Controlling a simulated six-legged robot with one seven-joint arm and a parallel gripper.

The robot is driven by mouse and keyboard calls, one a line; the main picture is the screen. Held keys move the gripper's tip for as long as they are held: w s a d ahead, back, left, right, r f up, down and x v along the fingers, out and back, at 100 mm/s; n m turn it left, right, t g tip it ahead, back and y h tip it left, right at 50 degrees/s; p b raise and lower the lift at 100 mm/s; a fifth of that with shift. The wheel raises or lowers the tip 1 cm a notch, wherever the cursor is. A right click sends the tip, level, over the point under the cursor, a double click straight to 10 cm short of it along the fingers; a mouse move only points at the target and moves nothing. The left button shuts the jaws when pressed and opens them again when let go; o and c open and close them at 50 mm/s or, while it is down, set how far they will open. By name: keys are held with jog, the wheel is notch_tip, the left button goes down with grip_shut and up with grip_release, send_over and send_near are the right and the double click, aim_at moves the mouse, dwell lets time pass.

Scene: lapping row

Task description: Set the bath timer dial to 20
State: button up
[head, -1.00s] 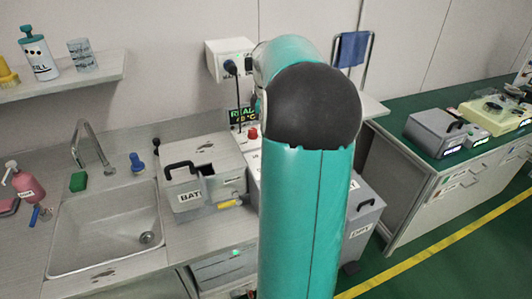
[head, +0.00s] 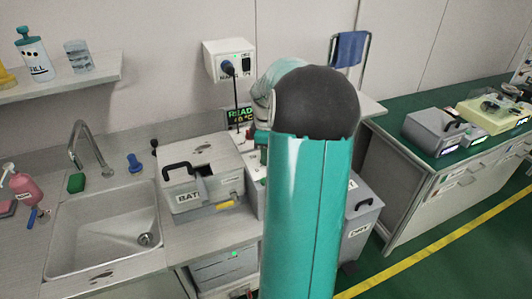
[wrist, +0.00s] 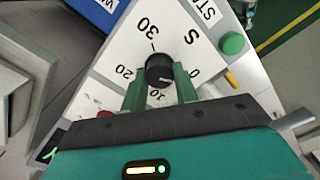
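The timer dial (wrist: 159,70) is a round black knob on a white panel (wrist: 120,45) marked 0, 10, 20, 30 and S, shown turned in the wrist view. A short light mark shows on the knob's lower right part, between the 0 and the 10; its exact reading is unclear. My gripper (wrist: 160,78) has its two green fingers on either side of the knob, very close to it. Whether they press on it I cannot tell. In the head view my arm hides the dial and gripper. The grey bath box (head: 203,172) stands left of my arm.
A green button (wrist: 232,43) and a yellow part (wrist: 232,79) sit right of the dial; a red part (wrist: 106,114) is at lower left. In the head view, a sink (head: 105,230) lies left, a wall socket box (head: 230,60) above, and a green-topped bench (head: 400,120) right.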

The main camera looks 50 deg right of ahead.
jog(key=c, duration=0.4)
jog(key=shift+o, duration=0.2)
